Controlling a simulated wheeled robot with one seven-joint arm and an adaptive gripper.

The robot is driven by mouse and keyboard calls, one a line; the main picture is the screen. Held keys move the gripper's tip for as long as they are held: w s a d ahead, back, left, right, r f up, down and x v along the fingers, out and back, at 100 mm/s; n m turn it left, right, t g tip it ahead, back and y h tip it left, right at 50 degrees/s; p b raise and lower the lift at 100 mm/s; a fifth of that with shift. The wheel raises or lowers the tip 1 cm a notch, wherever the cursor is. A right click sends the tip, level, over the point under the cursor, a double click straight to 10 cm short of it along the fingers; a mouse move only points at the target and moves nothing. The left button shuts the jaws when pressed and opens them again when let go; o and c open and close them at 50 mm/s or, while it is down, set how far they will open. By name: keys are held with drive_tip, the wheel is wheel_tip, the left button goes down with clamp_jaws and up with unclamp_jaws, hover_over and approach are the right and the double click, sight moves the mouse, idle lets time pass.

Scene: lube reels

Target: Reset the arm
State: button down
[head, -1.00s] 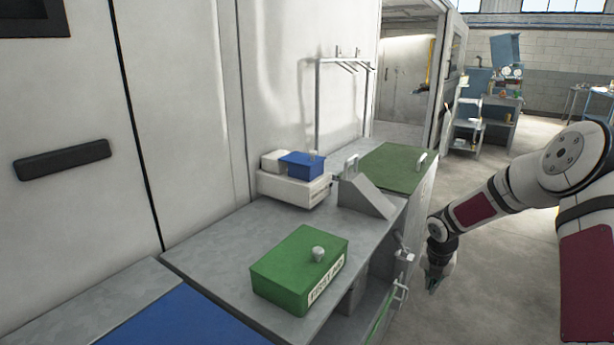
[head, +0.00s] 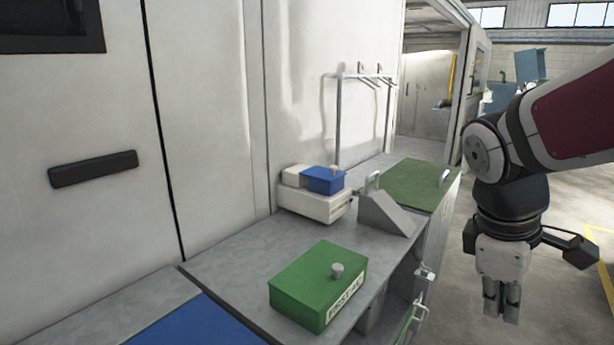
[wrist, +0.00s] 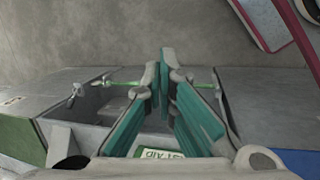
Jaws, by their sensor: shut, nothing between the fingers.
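My gripper (head: 502,302) hangs at the right of the head view, pointing down, to the right of the workbench and apart from it. Its fingers are shut with nothing between them. In the wrist view the green-padded fingers (wrist: 163,85) meet over the bench edge. My arm reaches in from the upper right of the head view, bent at the wrist joint.
A green first aid box (head: 318,283) with a grey knob stands on the grey workbench (head: 235,262). Behind it are a white box (head: 314,204) with a blue box (head: 325,180) on top, and a green lid (head: 418,184) with handles. Open floor (head: 565,225) lies right.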

drive_tip(key=s+a+m+y, duration=0.2)
drive_tip(key=s+a+m, duration=0.25)
drive_tip(key=s, duration=0.45)
drive_tip(key=s+a+m+y, duration=0.1)
drive_tip(key=s+a+m, duration=0.3)
drive_tip(key=s, duration=0.5)
wheel_tip(320, 180, up, 17)
drive_tip(key=d+t+p, duration=0.1)
drive_tip(key=t+p, duration=0.2)
drive_tip(key=p, duration=1.3)
drive_tip(key=shift+w+m, duration=0.3)
drive_tip(key=shift+m, duration=0.15)
drive_tip(key=shift+r, duration=0.1)
